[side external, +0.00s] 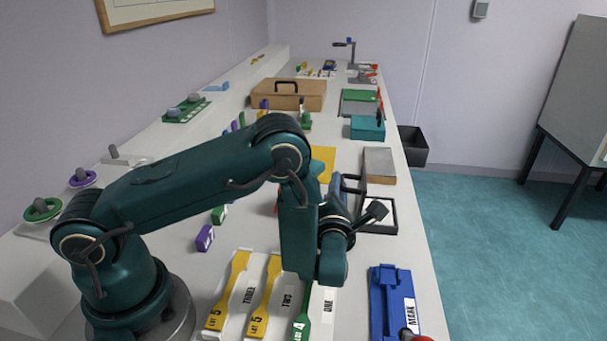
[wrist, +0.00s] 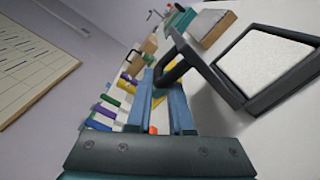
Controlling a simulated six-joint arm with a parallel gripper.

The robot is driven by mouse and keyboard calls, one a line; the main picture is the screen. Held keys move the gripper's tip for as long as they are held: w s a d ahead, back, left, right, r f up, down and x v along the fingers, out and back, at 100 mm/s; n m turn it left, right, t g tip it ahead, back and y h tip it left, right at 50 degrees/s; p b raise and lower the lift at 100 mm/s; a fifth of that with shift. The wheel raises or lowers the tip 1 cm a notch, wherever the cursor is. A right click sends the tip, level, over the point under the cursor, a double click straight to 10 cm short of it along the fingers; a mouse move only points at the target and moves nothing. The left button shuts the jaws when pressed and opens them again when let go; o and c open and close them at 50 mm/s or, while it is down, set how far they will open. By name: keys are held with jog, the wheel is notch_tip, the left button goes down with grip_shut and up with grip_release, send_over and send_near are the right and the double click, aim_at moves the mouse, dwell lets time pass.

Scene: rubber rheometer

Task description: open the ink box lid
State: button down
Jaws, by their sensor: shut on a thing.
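The ink box (side external: 394,216) is a black-framed box on the bench right of my arm. Its white pad shows uncovered in the wrist view, inside the black frame (wrist: 287,92). The dark lid (side external: 362,198) appears raised, seen nearly edge-on along the box's left side; its exact angle is hard to tell. A black loop handle (side external: 350,177) sticks out left from the lid. My gripper (side external: 338,190) is shut on this handle; in the wrist view its blue fingers (wrist: 162,88) hold the handle (wrist: 190,54) between them. My wrist hides part of the box in the side view.
A grey block (side external: 378,163) stands just behind the box, and a teal box (side external: 367,128) beyond it. Labelled trays (side external: 268,290) and a blue fixture (side external: 384,305) lie in front. The bench's right edge is close to the box.

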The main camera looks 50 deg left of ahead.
jog(key=shift+s+a+n, duration=0.2)
jog(key=shift+a+n, duration=0.2)
jog(key=shift+n, duration=0.3)
dwell(1.3)
dwell(0.4)
jog(key=c, duration=0.9)
grip_release()
jog(key=shift+d+f, duration=0.1)
jog(key=shift+d, duration=0.1)
jog(key=shift+s+d, duration=0.2)
jog(key=shift+v, duration=2.2)
